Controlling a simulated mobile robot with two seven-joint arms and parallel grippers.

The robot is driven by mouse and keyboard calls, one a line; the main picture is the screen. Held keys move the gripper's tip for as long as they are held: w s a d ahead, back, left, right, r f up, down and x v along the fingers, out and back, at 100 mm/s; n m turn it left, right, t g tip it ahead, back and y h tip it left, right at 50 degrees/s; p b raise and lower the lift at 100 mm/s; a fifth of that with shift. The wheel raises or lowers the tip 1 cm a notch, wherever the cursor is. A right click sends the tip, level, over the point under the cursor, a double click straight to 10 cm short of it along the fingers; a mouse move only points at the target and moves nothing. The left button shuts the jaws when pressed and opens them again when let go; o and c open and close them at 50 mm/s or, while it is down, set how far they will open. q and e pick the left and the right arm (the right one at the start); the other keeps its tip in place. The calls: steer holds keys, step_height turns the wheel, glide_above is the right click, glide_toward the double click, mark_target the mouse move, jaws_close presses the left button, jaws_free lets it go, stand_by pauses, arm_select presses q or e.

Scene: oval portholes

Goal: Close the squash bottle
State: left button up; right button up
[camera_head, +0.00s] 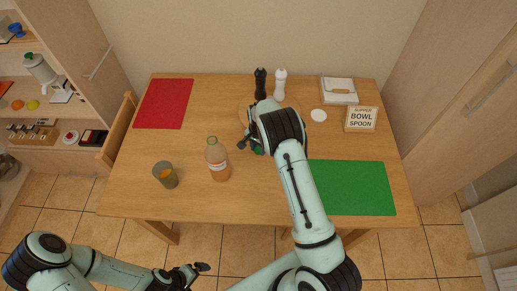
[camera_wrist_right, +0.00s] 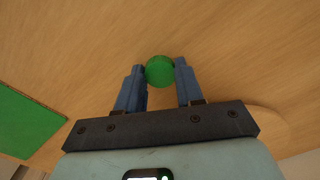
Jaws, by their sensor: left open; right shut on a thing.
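The squash bottle (camera_head: 217,162) stands upright on the wooden table, left of the middle, with orange contents and a pale label. My right gripper (camera_head: 249,146) is to the right of the bottle, apart from it. It is shut on a round green cap (camera_wrist_right: 160,71), seen between the fingertips in the right wrist view (camera_wrist_right: 160,78). In the head view my right arm hides most of the cap. My left gripper (camera_head: 198,273) is open and empty, low in front of the table's near edge.
A glass (camera_head: 166,175) with something orange in it stands left of the bottle. A dark mill (camera_head: 260,84) and a white mill (camera_head: 280,84) stand at the back.

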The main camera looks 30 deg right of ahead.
mark_target(258, 150)
arm_select(q)
steer(key=shift+w+r, duration=0.2)
steer(key=shift+w, duration=0.1)
arm_select(e)
step_height(258, 150, up, 20)
stand_by(0.3)
